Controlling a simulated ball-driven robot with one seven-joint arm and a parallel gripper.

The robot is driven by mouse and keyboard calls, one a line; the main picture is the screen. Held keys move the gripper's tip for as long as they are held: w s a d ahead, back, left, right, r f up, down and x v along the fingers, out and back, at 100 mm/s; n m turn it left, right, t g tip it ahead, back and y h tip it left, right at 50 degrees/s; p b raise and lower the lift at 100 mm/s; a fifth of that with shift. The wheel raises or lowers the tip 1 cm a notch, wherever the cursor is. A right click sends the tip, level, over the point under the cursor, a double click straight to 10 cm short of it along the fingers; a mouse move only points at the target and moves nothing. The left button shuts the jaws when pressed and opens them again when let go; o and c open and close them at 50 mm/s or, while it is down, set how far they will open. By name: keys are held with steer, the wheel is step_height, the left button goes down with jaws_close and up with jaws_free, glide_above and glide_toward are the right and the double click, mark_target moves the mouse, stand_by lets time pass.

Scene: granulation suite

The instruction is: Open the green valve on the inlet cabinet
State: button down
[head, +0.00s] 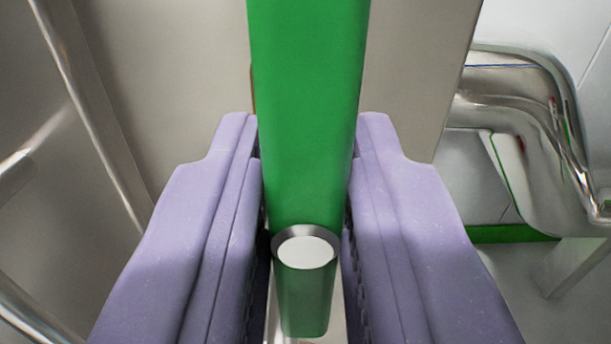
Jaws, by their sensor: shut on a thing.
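The green valve handle (308,110) is a long flat bar that runs from the top edge of the head view down to the lower middle. A round silver-rimmed pin with a white face (306,250) sits on it near its lower end. My gripper (306,185) has two lavender fingers, one on each side of the bar, and is shut on it. The valve body behind the handle is mostly hidden. The bar's upper end is out of the picture.
A beige-grey cabinet panel (420,75) stands behind the handle. Shiny metal pipes (95,110) run down the left side. A thick bent steel pipe (510,90) is at the right, above a pale floor with a green strip (510,234).

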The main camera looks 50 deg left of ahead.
steer(key=shift+f, duration=0.1)
steer(key=c, duration=1)
jaws_free()
